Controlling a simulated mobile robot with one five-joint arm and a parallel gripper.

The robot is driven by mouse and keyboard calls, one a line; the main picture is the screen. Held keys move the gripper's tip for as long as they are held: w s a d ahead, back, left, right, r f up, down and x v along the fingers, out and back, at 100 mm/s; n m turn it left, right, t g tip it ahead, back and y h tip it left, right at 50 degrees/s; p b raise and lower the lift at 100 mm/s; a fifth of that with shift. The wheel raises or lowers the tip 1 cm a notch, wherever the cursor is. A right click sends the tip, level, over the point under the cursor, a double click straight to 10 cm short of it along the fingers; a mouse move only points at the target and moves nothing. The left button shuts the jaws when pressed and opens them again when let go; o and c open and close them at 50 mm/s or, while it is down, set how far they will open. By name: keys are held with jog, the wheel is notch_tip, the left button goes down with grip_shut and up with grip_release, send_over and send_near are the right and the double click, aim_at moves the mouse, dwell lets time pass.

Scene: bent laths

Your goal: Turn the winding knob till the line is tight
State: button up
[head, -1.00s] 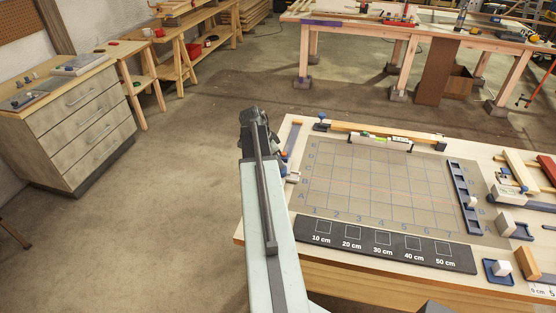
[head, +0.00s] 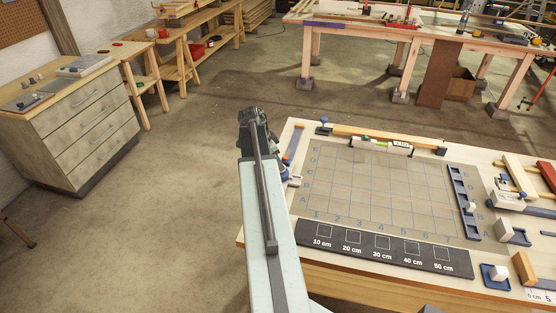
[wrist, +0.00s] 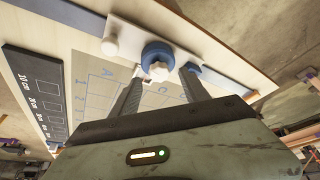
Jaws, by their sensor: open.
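In the head view my arm hides the gripper and most of this fitting. A faint reddish line (head: 385,191) crosses the gridded board (head: 345,172); I cannot tell whether it is tight.
A black size strip (head: 375,250) lies along the board's front. A wooden lath (head: 385,134) and a level (head: 382,146) lie behind the board. A blue slotted rack (head: 464,200) stands at its right. A drawer cabinet (head: 85,125) stands left across open floor.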

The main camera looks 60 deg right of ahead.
jog(key=p+v, duration=0.3)
jog(key=v, duration=0.1)
jog(key=shift+w+a+r, duration=0.15)
jog(key=shift+r, duration=0.2)
jog(key=w+a+n+t, duration=0.1)
jog(key=w+a+n, duration=0.1)
jog(key=w+a, duration=0.6)
jog(key=w+a+f+n, duration=0.1)
jog(key=w+a+n, duration=0.25)
jog(key=a, duration=0.75)
jog(key=w+a+n+t, duration=0.1)
jog(key=w+a+n, duration=0.1)
jog(key=w+a, duration=0.6)
jog(key=s+a+n+y, duration=0.2)
jog(key=a+n, duration=0.6)
jog(key=a, duration=0.6)
jog(key=s+a+f+n+y, duration=0.1)
jog(key=s+a+n, duration=0.3)
jog(key=a+n, duration=0.4)
jog(key=a, duration=0.5)
jog(key=shift+s+a+f+n+y+b, duration=0.2)
jog(key=shift+a+f+n+y+b, duration=0.05)
jog(key=shift+a+n+y+b, duration=0.15)
